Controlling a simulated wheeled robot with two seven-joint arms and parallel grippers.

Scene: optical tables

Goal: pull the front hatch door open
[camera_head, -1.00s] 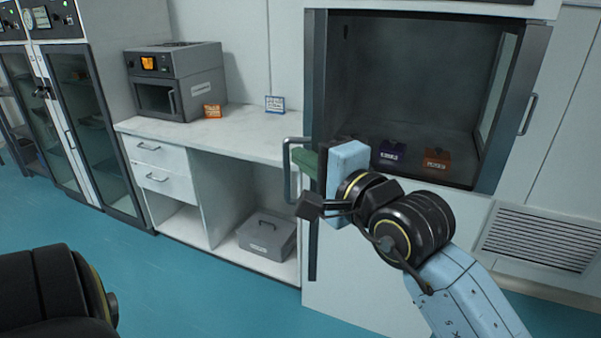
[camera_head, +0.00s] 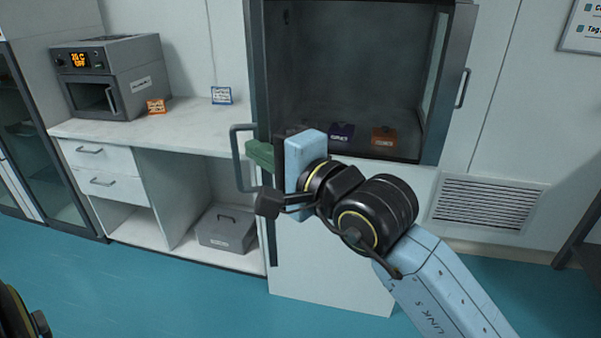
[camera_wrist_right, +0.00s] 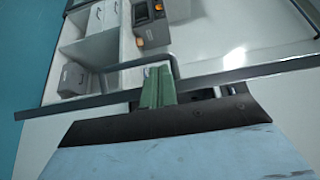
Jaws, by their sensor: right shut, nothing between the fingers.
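The hatch (camera_head: 355,70) is a dark-framed box with its inside in view. A long dark upright strip with a grey loop handle (camera_head: 236,160) stands at its left and reaches below the opening. It looks like the door seen nearly edge-on; I cannot tell its exact angle. My right gripper (camera_head: 260,155) is shut, with green fingers overlapping the handle's right side. In the right wrist view the green fingers (camera_wrist_right: 157,88) lie within the handle loop (camera_wrist_right: 148,63), nothing held between them. Whether they touch it is unclear.
A white counter (camera_head: 190,128) with a grey oven (camera_head: 105,75) and small signs stands at left. A grey box (camera_head: 226,230) sits below it. A second handle (camera_head: 463,88) is on the hatch's right panel. Blue floor (camera_head: 150,300) is clear in front.

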